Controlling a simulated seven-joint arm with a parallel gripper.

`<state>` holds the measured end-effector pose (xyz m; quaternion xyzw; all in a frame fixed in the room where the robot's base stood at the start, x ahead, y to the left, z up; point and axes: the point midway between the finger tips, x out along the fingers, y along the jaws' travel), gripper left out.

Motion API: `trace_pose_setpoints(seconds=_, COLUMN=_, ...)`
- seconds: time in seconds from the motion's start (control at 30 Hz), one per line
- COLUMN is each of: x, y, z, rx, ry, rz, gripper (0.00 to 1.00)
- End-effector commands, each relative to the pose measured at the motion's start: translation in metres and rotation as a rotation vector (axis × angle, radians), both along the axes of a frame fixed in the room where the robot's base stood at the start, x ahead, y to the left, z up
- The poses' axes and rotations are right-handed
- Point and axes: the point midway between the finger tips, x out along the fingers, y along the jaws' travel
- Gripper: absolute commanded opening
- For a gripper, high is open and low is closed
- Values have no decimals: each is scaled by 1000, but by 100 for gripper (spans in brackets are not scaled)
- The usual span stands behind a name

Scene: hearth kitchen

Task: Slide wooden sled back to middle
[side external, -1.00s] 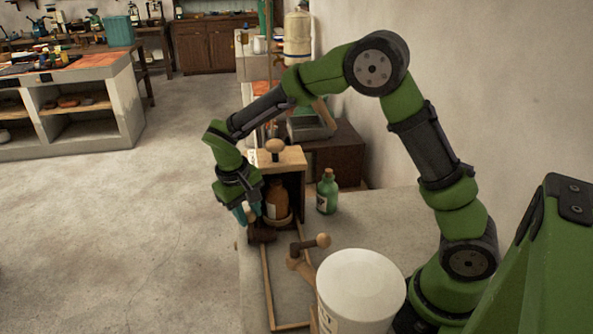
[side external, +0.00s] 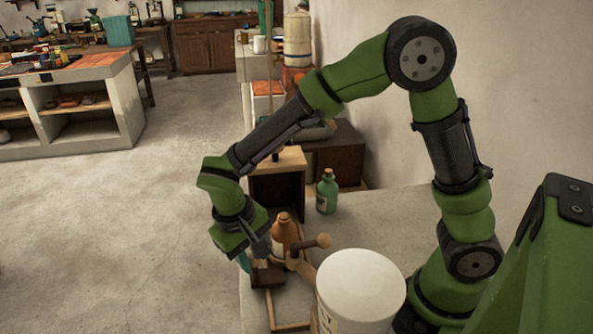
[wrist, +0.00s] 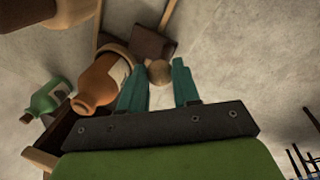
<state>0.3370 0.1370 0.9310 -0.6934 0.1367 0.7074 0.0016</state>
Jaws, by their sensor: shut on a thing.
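The wooden sled shows as a dark brown block (side external: 268,276) on light wooden rails (side external: 287,326), with a round wooden knob (wrist: 159,72). An orange-brown bottle (side external: 284,233) stands upright in the sled's round holder, clear of the dark wooden press frame (side external: 276,185) behind it. My gripper (side external: 249,264) is at the sled's left side. In the wrist view, its teal fingers stand either side of the knob, shut on it. The fingertips are partly hidden in the side view. The bottle (wrist: 101,82) and block (wrist: 153,44) also show in the wrist view.
A green bottle (side external: 328,192) stands right of the frame. A large white tub (side external: 360,293) and a wooden lever with a round end (side external: 322,241) are close to the sled's right. The counter between tub and green bottle is clear.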

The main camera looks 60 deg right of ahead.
Motion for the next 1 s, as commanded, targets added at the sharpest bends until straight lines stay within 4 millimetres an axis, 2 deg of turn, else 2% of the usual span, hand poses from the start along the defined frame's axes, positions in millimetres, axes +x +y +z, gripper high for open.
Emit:
trace_pose_setpoints(seconds=0.13, x=1, y=0, z=1, rx=0, ry=-4, rz=0, gripper=0)
trace_pose_setpoints(seconds=0.17, x=1, y=0, z=1, rx=0, ry=-4, rz=0, gripper=34)
trace_pose_setpoints(seconds=0.3, x=1, y=0, z=1, rx=-1, ry=-3, rz=1, gripper=56)
trace_pose_setpoints(seconds=0.67, x=1, y=0, z=4, rx=0, ry=-2, rz=-1, gripper=56)
trace_pose_setpoints(seconds=0.83, x=3, y=5, z=28, rx=2, ry=-6, rz=1, gripper=56)
trace_pose_setpoints(seconds=1.0, x=4, y=13, z=68, rx=2, ry=-8, rz=2, gripper=56)
